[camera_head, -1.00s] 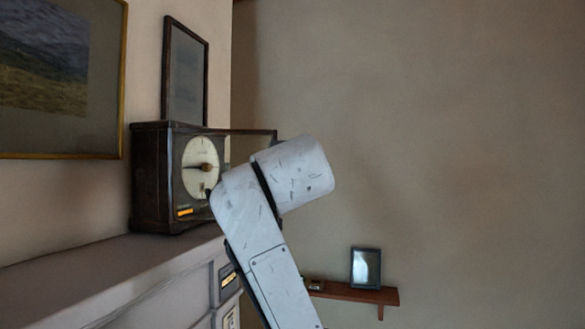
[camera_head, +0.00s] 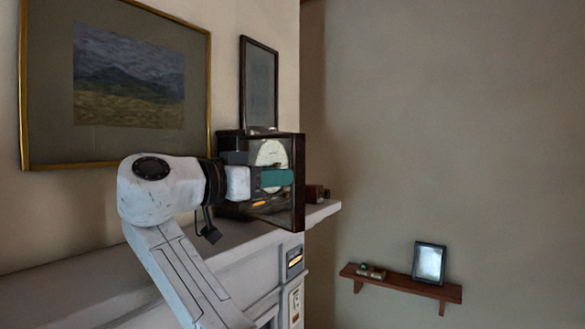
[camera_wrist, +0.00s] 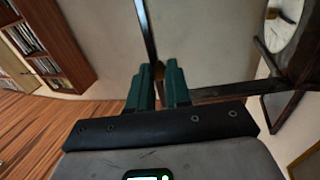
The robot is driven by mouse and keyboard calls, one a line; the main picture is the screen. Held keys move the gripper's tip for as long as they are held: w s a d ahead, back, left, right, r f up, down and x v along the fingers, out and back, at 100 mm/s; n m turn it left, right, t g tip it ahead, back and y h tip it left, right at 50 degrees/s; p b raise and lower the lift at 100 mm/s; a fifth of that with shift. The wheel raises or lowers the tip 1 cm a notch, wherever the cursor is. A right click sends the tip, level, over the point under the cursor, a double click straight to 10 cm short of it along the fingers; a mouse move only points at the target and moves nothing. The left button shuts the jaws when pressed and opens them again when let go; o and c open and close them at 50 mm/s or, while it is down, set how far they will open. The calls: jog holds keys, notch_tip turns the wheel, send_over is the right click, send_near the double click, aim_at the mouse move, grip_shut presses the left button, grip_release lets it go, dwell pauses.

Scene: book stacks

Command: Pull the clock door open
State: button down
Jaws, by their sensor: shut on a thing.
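The dark wooden clock (camera_head: 232,208) stands on the mantel in the head view, with its cream dial partly showing behind my gripper. Its glazed, dark-framed door (camera_head: 299,190) stands open, out from the case. In the wrist view, the door's dark frame (camera_wrist: 147,30) runs down to my gripper's teal fingers (camera_wrist: 158,72), and the clock's pale dial (camera_wrist: 284,28) shows at upper right. My gripper (camera_head: 277,178) is shut on the door's frame edge. The exact contact is partly hidden by the fingers.
A landscape picture (camera_head: 125,85) and a dark frame (camera_head: 259,85) are behind. A wall shelf (camera_head: 405,285) is at lower right. A bookcase (camera_wrist: 48,45) shows in the wrist view.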

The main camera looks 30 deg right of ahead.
jog(key=shift+w+a+m+g+p, duration=0.2)
jog(key=shift+a+m+g+p, duration=0.35)
jog(key=shift+a+g, duration=0.5)
jog(key=c, duration=1.1)
grip_release()
jog(key=shift+a, duration=0.1)
jog(key=a+b, duration=0.1)
jog(key=a, duration=0.2)
jog(key=a+b, duration=0.1)
jog(key=a, duration=0.6)
jog(key=shift+s+a+b, duration=0.3)
jog(key=shift+b, duration=0.1)
